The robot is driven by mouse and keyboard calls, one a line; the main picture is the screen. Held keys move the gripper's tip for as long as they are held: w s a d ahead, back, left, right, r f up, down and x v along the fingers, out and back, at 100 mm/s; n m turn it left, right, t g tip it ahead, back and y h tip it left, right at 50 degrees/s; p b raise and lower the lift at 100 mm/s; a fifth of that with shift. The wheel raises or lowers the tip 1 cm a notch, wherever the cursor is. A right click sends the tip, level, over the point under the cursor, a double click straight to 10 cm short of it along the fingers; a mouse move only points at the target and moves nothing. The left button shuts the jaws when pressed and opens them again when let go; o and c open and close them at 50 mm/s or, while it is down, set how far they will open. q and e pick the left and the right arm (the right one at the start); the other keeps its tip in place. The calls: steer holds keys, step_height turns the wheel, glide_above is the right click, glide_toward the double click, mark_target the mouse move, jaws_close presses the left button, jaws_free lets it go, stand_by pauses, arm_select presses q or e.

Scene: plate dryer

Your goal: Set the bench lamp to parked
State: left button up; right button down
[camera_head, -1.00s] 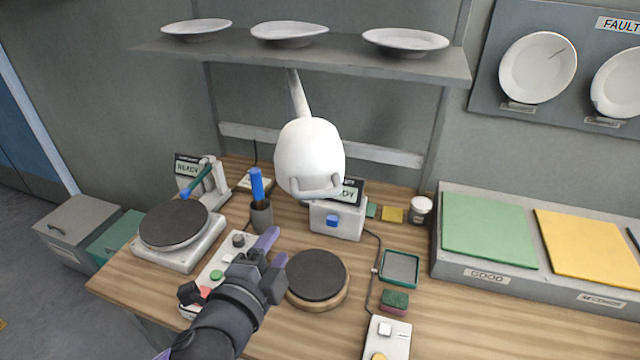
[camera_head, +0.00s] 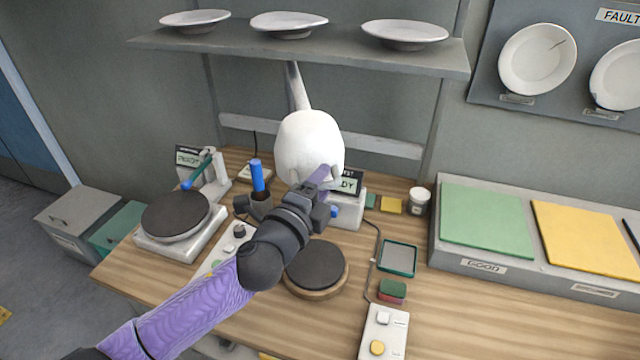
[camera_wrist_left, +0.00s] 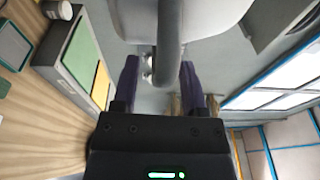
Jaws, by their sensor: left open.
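The bench lamp (camera_head: 308,142) has a rounded white head on a pale arm below the shelf, with a grip bar low on its front. My left gripper (camera_head: 326,188) is at the lower right front of the lamp head and partly covers the bar. In the left wrist view, the lamp head (camera_wrist_left: 210,18) fills the top, and its grey bar (camera_wrist_left: 169,40) runs down between the spread purple fingers. The fingers are open on either side of the bar, with gaps showing. My right gripper is in neither view.
A shelf (camera_head: 230,48) with plates hangs above the lamp. Below are a round dark turntable (camera_head: 317,264), a blue-handled tool in a cup (camera_head: 257,176) and a display box (camera_head: 349,207). A grey rack with green and yellow pads (camera_head: 490,225) stands at right.

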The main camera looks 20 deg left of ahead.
arm_select(q)
jaws_close()
stand_by(1.3)
